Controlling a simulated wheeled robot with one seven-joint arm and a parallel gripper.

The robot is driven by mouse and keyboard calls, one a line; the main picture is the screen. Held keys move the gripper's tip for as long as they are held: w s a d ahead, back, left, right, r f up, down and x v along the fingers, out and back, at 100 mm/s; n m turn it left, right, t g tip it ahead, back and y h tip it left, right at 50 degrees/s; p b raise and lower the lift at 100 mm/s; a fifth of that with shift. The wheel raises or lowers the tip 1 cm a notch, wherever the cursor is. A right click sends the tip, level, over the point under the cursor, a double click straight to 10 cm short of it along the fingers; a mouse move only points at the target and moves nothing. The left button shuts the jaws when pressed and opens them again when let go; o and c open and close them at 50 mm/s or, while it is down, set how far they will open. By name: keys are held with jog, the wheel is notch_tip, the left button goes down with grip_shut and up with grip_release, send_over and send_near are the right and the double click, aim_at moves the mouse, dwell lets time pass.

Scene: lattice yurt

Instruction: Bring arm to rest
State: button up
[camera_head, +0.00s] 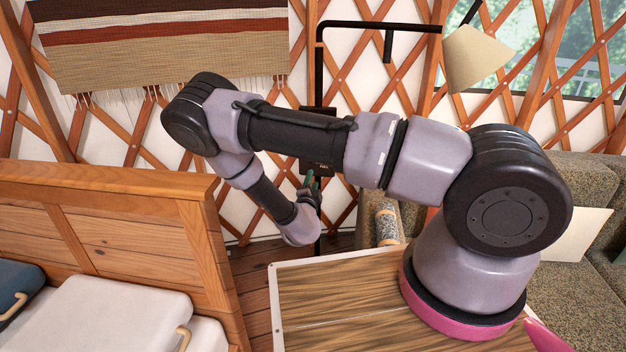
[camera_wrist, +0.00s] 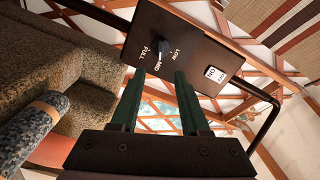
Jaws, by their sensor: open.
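My arm reaches from its pink-ringed base across the head view and bends back at the elbow. My gripper (camera_head: 313,182) is small there, beside a dark control box (camera_head: 317,167) on a black lamp pole. In the wrist view, my gripper (camera_wrist: 159,80) has two dark green fingers, apart, with nothing between them. Their tips are close to the control box (camera_wrist: 195,52), near its dark knob (camera_wrist: 162,52) marked FULL, MID and LOW. Whether they touch it I cannot tell. A white switch (camera_wrist: 215,74) is marked OFF and ON.
A floor lamp with a cream shade (camera_head: 478,58) stands behind my arm. A wooden bed frame (camera_head: 110,230) is at left, a speckled sofa (camera_head: 580,300) at right. A patterned roll (camera_wrist: 30,130) lies by the sofa. A woven hanging (camera_head: 165,45) covers the lattice wall.

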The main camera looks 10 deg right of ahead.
jog(key=shift+w+r, duration=0.1)
jog(key=w+r+m+g+y, duration=0.1)
jog(key=w+r+g+y, duration=0.2)
jog(key=r+g, duration=0.75)
jog(key=s+d+r+n+t+y, duration=0.1)
jog(key=s+r+n+y, duration=0.15)
jog(key=r, duration=0.75)
jog(key=s+d+r+n+t+y, duration=0.1)
jog(key=s+r+n+y, duration=0.15)
jog(key=r, duration=0.75)
jog(key=s+d+r+n, duration=0.2)
jog(key=s+r+n, duration=0.1)
jog(key=s, duration=0.6)
jog(key=s+d+r+n+g, duration=0.1)
jog(key=s+d+r+n, duration=0.2)
jog(key=s+r, duration=0.3)
jog(key=s+d+r+n, duration=0.2)
jog(key=s+r, duration=0.3)
jog(key=s, duration=0.7)
jog(key=shift+d+r+n, duration=0.15)
jog(key=shift+r+n, duration=0.1)
jog(key=shift+n, duration=0.45)
